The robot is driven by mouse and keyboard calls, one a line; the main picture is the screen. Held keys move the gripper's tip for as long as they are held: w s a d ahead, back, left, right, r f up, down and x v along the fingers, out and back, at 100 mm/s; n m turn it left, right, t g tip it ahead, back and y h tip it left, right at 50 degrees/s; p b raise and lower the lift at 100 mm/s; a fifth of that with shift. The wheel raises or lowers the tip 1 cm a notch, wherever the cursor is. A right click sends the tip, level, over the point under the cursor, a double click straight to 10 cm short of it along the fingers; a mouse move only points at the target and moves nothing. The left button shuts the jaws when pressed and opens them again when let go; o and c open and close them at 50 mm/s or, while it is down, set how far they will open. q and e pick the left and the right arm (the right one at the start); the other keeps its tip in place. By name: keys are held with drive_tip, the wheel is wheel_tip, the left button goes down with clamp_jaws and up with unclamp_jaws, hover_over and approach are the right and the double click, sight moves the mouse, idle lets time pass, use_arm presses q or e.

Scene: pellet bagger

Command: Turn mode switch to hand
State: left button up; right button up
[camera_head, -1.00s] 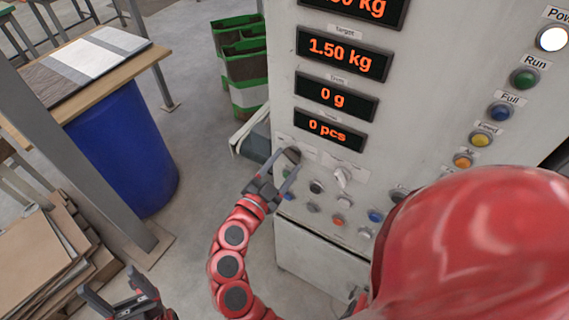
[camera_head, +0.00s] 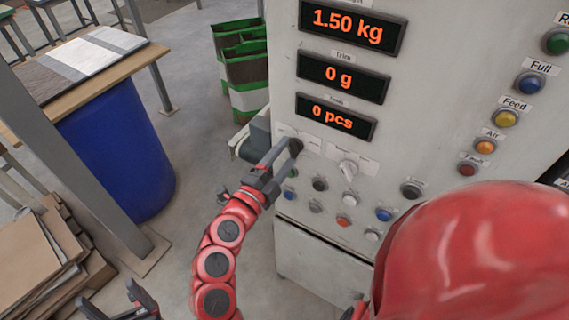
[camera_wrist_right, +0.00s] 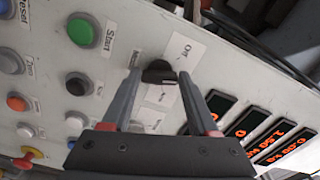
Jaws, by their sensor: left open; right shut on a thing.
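The mode switch, a dark rotary knob (camera_wrist_right: 158,72), sits on the pale panel at the end of my right gripper's fingers. The head view shows the knob (camera_head: 296,146) below the lowest display. My right gripper (camera_head: 284,154) reaches up to it from below left. In the right wrist view the fingers of my right gripper (camera_wrist_right: 159,84) lie one on each side of the knob, shut on it. My left gripper (camera_head: 128,303) is open and empty at the bottom left, away from the panel.
A pale selector (camera_head: 348,170) stands right of the mode switch, with several push buttons (camera_head: 343,222) below. Lit displays (camera_head: 338,118) are above. A blue barrel (camera_head: 120,150) and stacked cardboard (camera_head: 35,250) stand left.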

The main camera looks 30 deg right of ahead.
drive_tip(key=shift+m+b, duration=1.45)
drive_tip(key=shift+m, duration=0.25)
drive_tip(key=o, duration=1.4)
drive_tip(key=shift+a+r, duration=0.1)
drive_tip(key=p+v, duration=0.1)
drive_tip(key=v, duration=1.6)
drive_tip(key=shift+s+a+p, duration=0.1)
drive_tip(key=shift+s+p, duration=0.05)
drive_tip(key=shift+p, duration=0.2)
